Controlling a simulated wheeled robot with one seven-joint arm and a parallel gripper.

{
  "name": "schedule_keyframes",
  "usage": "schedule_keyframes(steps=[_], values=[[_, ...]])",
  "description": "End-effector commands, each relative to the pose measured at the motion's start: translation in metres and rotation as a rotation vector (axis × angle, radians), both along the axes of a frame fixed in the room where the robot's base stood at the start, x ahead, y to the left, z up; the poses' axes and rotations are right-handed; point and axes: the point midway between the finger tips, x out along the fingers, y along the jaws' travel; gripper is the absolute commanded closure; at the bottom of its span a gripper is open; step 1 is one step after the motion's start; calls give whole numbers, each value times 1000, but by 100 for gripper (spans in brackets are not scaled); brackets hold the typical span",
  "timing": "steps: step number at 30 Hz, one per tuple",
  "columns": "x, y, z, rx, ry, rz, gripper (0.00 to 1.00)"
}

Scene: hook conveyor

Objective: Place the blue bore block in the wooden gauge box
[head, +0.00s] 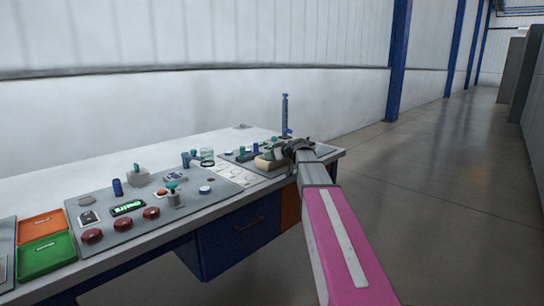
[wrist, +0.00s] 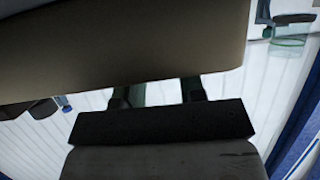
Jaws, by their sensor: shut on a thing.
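My gripper (head: 288,150) is above the right part of the bench, beside a tan, box-like body (head: 266,163). This may be the wooden gauge box, but its inside does not show. In the wrist view, a large tan surface (wrist: 120,50) fills the upper left, very close, and covers the fingertips. My gripper's two dark fingers (wrist: 156,94) run up behind it. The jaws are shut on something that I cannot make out. I cannot pick out the blue bore block with certainty; several small blue pieces stand on the bench, one a dark blue cylinder (head: 118,187).
The grey panel to the left holds red buttons (head: 92,236) and a lit green display (head: 128,208). Orange (head: 41,226) and green (head: 46,256) trays lie farther left. A glass (head: 207,155) and a tall blue post (head: 285,115) stand nearby. The floor to the right is clear.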

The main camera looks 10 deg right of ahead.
Motion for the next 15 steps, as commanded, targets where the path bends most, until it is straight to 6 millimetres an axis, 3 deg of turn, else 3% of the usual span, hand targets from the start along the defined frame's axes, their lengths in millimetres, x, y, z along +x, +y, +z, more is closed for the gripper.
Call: schedule_keyframes(steps=[15], values=[[0, 0, -9, 0, 1, 1, 96]])
